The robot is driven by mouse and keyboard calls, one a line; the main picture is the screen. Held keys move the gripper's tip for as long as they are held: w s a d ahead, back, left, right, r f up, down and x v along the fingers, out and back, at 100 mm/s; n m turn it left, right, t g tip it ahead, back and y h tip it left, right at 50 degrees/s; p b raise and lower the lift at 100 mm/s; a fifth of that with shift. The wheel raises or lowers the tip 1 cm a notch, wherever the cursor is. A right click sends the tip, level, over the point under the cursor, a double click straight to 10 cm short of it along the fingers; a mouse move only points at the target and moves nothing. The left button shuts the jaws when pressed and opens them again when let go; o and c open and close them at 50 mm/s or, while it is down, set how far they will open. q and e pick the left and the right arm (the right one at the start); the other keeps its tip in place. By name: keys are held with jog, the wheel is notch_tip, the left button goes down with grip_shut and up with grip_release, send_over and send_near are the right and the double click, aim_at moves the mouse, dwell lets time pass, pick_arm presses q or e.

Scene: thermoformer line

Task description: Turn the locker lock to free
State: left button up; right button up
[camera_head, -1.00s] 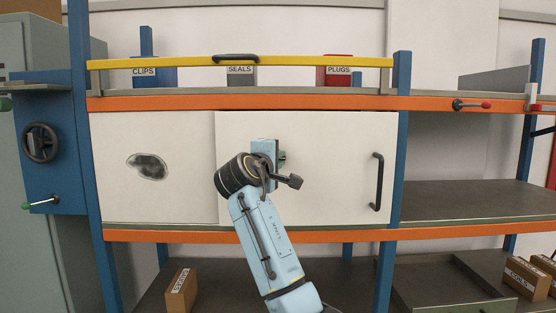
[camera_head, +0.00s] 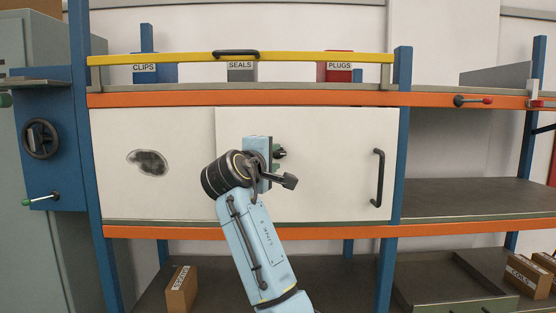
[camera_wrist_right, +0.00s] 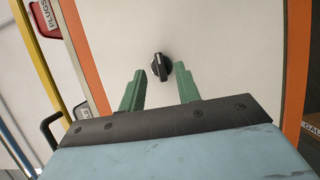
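The locker lock is a dark round knob with a raised grip bar (camera_head: 281,153) on the white locker door (camera_head: 330,150). In the right wrist view the knob (camera_wrist_right: 160,67) lies just beyond and between my two green fingertips. My right gripper (camera_head: 276,158) is in front of the door, its fingers pointing at the knob. In the wrist view the gripper (camera_wrist_right: 159,78) is open and empty, with a gap around the knob; I see no clear contact. My blue-and-black wrist hides part of the door. My left gripper is not in view.
A black vertical handle (camera_head: 378,178) stands out at the door's right. A white panel with a dark patch (camera_head: 148,163) is at left. A yellow bar (camera_head: 180,61) crosses above, before the bins. Orange beams (camera_head: 250,99) frame the locker. A handwheel (camera_head: 41,139) is far left.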

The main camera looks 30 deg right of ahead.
jog(key=b+v, duration=0.2)
jog(key=v, duration=0.7)
jog(key=shift+s+a, duration=0.2)
